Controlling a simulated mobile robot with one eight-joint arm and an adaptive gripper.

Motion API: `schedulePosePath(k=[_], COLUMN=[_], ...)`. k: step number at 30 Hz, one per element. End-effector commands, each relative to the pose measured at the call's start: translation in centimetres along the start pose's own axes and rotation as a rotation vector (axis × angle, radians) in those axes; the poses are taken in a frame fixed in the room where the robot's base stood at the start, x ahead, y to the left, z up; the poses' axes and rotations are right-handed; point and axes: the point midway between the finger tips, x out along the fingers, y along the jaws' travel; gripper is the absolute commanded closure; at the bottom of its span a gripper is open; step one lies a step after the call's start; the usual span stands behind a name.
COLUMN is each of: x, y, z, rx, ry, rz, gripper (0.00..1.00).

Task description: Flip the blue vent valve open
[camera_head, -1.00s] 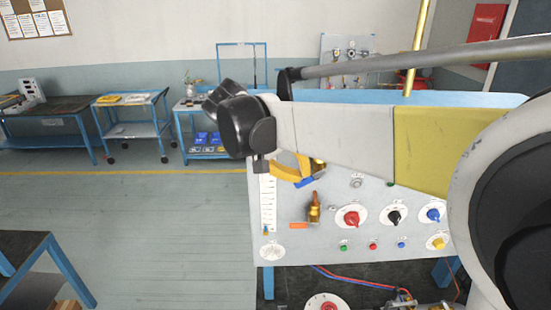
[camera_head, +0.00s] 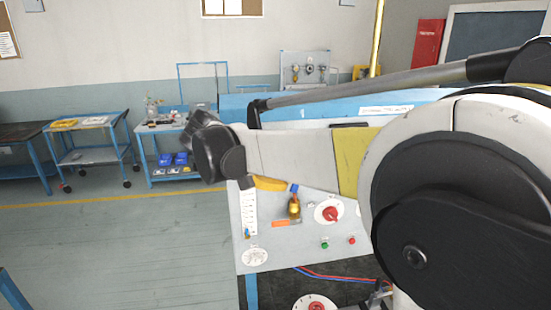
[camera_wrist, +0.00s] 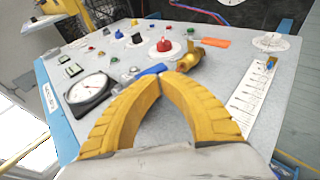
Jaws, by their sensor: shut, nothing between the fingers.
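The vent valve has a brass body (camera_head: 294,206) on the grey upright panel, with a blue handle (camera_head: 294,188) at its top. In the wrist view the blue handle (camera_wrist: 152,70) lies just beyond my fingertips, beside the brass body (camera_wrist: 188,60). My gripper (camera_wrist: 158,80) is shut and empty, its yellow fingers meeting at the tips. In the head view my gripper (camera_head: 272,184) shows below my forearm, just left of the handle. Whether the fingertips touch the handle I cannot tell. Part of the handle is hidden behind the fingers in the wrist view.
An orange label (camera_wrist: 214,43), a red knob (camera_wrist: 163,45) and a round gauge (camera_wrist: 90,90) are near the valve. A white scale strip (camera_head: 249,212) runs left of it. Red and blue hoses (camera_head: 335,276) hang below the panel. Open floor lies to the left.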

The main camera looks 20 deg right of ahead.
Motion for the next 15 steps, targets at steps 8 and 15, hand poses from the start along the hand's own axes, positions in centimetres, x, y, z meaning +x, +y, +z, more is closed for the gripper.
schedulePosePath(k=[8, 15], x=[-0.2, -1.0], y=[0.2, 1.1], z=[-0.1, -0.3], rx=[0.0, 0.0], ry=[0.001, 0.001], rz=[0.0, 0.0], gripper=[1.0, 1.0])
